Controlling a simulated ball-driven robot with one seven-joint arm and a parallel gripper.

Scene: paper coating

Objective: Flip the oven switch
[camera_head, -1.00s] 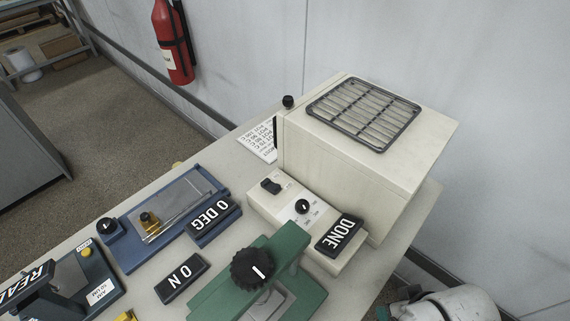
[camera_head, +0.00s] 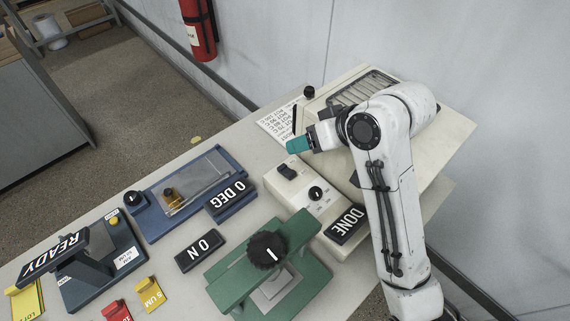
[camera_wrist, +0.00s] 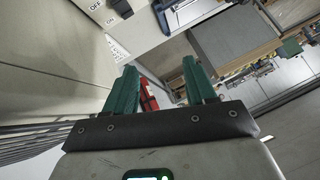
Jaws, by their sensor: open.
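The oven is the cream box (camera_head: 440,140) with a grille on top at the back right of the bench. Its low front panel (camera_head: 325,212) carries a black rocker switch (camera_head: 287,171), a black knob (camera_head: 317,193) and a DONE sign (camera_head: 348,223). My gripper (camera_head: 292,146) with teal fingers is above and just behind the switch, apart from it. In the wrist view my gripper (camera_wrist: 157,88) has its two fingers spread with nothing between them. Part of the switch panel with OFF and ON lettering (camera_wrist: 108,12) shows at the upper left there.
A green press (camera_head: 270,262) with a black knob stands in front of the oven panel. A blue device (camera_head: 190,185) with a 0 DEG sign lies to the left. A printed sheet (camera_head: 280,118) lies behind the switch. A fire extinguisher (camera_head: 200,30) hangs on the wall.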

